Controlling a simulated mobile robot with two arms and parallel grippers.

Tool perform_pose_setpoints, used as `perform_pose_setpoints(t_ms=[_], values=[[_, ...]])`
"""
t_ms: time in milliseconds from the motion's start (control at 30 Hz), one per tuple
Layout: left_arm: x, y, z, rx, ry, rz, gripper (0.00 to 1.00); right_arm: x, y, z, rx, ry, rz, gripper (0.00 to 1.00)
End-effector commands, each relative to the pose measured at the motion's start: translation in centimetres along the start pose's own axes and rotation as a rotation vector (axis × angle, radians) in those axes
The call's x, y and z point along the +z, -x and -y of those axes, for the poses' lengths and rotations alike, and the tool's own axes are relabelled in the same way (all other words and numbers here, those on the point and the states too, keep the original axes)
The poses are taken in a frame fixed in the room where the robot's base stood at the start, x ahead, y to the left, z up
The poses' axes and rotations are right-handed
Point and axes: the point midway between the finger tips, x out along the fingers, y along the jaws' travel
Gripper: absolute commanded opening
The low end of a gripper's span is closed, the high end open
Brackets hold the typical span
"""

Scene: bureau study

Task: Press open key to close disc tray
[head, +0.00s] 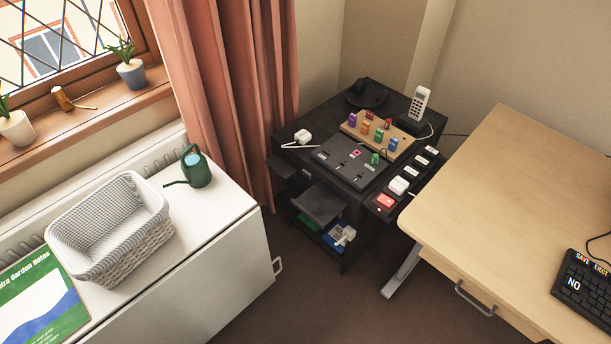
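Neither of my grippers is in view. A black stand (343,262) stands in the corner between the curtain and the desk. A dark flat panel (350,160) with small light marks and a pink square lies on its top. A dark flat slab (319,204) juts out from the stand's front below the top; I cannot tell whether it is the disc tray. A black keyboard (583,289) lies at the right edge of the desk, partly cut off, with lettering reading "SAVE", "EJECT" and "NO". I cannot make out a key marked open.
A wooden desk (520,170) fills the right. A white cabinet (190,290) at left holds a basket (110,228), a green watering can (196,168) and a green book (38,303). Brown floor between is clear.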

Motion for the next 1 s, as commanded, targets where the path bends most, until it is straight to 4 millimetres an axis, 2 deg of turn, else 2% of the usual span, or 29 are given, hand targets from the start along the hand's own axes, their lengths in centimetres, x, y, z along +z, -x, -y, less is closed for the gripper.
perform_pose_setpoints(t_ms=[33, 67, 500, 1000], values=[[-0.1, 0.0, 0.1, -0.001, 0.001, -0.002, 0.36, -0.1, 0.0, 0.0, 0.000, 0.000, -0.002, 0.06], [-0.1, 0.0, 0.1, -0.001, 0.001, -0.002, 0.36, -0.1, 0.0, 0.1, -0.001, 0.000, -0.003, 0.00], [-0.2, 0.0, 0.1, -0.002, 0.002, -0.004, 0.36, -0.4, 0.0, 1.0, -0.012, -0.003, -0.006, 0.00], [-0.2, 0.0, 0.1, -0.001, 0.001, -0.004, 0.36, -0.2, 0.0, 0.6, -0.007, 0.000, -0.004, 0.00]])
